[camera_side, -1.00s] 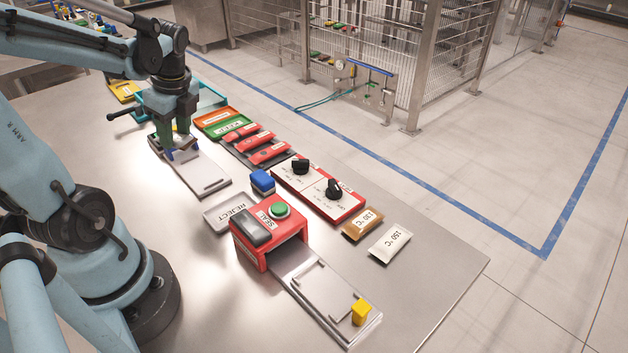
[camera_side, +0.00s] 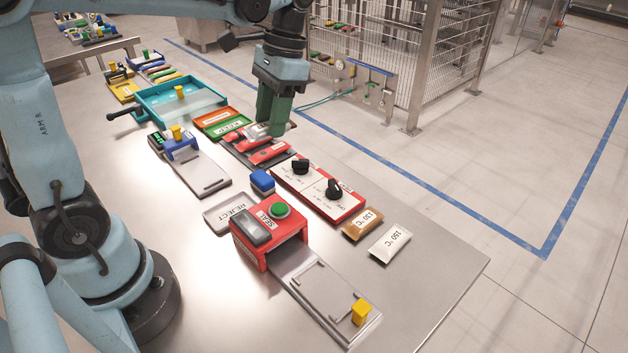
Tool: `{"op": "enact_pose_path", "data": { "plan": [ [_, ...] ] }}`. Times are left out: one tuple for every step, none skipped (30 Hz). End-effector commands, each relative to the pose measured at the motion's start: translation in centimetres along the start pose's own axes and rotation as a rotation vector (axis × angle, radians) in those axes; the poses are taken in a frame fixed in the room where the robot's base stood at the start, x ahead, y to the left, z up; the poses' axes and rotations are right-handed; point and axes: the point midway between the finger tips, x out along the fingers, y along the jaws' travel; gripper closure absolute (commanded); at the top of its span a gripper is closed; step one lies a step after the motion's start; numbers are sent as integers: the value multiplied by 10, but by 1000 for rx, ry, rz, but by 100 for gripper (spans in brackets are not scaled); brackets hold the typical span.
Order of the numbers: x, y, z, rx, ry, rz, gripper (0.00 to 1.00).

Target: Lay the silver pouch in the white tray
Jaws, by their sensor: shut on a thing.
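My gripper (camera_side: 270,125) hangs over the rack of red pieces, its green fingers pointing down. It is shut on a small silver piece that looks like the silver pouch (camera_side: 256,131); the fingers partly hide it. I cannot tell how far above the rack it is. A second silver pouch, marked 150 °C (camera_side: 389,243), lies flat at the right of the table, apart from my gripper. The white tray, labelled REJECT (camera_side: 211,219), lies left of the red SEAL machine, nearer the camera than my gripper, and looks empty.
The red SEAL machine (camera_side: 258,259) with a grey slide (camera_side: 305,283) stands in front. A red panel with black knobs (camera_side: 318,190) and a blue block (camera_side: 262,182) lie nearby. A blue unit with a yellow knob (camera_side: 180,147) stands left.

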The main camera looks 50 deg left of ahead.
Motion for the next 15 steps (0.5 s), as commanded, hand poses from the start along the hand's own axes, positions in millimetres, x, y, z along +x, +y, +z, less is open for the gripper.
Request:
{"op": "enact_pose_path", "data": {
  "plan": [
    [-4, 9, -3, -33, 0, 9, 92],
    [-5, 13, -4, -53, 0, 15, 92],
    [-7, 18, -5, -76, 0, 21, 92],
    [-8, 21, -5, -92, 0, 24, 92],
    [-9, 23, -6, -104, 1, 28, 92],
    [-10, 26, -6, -118, 1, 32, 92],
    [-11, 27, -6, -130, 1, 35, 92],
    [-11, 28, -6, -141, 1, 39, 92],
    [-11, 28, -6, -163, 1, 44, 92],
    [-11, 28, -5, -183, 1, 50, 92],
    [-10, 27, -4, -210, 1, 57, 92],
    [-10, 26, -2, -254, 1, 69, 92],
    [-8, 25, -1, -293, 1, 81, 92],
    [-7, 23, 1, -339, 1, 93, 92],
    [-6, 21, 4, -409, 1, 113, 92]
  ]
}}
